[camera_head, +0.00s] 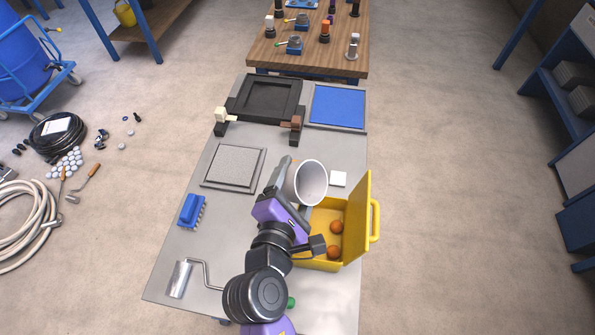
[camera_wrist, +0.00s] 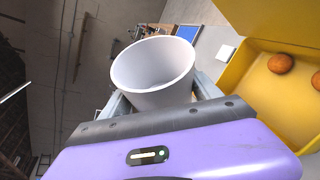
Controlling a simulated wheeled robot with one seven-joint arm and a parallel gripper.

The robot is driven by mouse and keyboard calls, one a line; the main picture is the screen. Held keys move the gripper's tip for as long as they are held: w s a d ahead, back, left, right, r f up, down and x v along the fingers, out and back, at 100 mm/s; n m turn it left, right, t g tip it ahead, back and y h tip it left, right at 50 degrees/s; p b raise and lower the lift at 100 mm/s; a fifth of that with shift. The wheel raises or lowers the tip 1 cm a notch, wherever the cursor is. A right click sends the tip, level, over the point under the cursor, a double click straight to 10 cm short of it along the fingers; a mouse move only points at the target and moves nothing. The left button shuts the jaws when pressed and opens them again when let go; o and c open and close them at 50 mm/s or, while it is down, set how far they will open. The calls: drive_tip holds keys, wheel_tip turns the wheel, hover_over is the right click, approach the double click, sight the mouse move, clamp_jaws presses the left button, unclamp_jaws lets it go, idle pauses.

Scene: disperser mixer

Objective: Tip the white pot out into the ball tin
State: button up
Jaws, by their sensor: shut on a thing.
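The white pot (camera_head: 311,182) is held in my gripper (camera_head: 290,184), tilted with its open mouth turned toward the head camera. The pot also fills the middle of the wrist view (camera_wrist: 155,72), and the part of its inside that shows there looks empty. The fingers press it from both sides. The ball tin appears to be the yellow box (camera_head: 318,265), standing open on the grey table just below and right of the pot. Two orange balls (camera_head: 336,227) lie in it; they also show in the wrist view (camera_wrist: 280,64). My arm hides part of the box's left side.
The yellow lid (camera_head: 357,215) stands up along the box's right side. A white square (camera_head: 338,179) lies right of the pot. A black frame (camera_head: 268,98) and blue panel (camera_head: 338,107) are behind.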

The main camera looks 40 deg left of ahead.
drive_tip(key=shift+a+r+n+h+p, duration=0.2)
drive_tip(key=shift+r+n+h+p, duration=0.2)
drive_tip(key=shift+r+n+p, duration=0.25)
drive_tip(key=shift+a+n+b, duration=0.15)
drive_tip(key=shift+n+b, duration=0.1)
drive_tip(key=shift+b, duration=0.35)
drive_tip(key=n+h, duration=0.1)
drive_tip(key=d+f+n+h, duration=0.1)
drive_tip(key=shift+f+n, duration=0.15)
drive_tip(key=shift+n, duration=0.25)
drive_tip(key=shift+w+d+f+n+h, duration=0.1)
drive_tip(key=shift+d+f+n+h, duration=0.15)
drive_tip(key=shift+n+h, duration=0.3)
drive_tip(key=shift+d+f+n+h, duration=0.2)
drive_tip(key=shift+n+h, duration=0.25)
drive_tip(key=shift+n, duration=0.1)
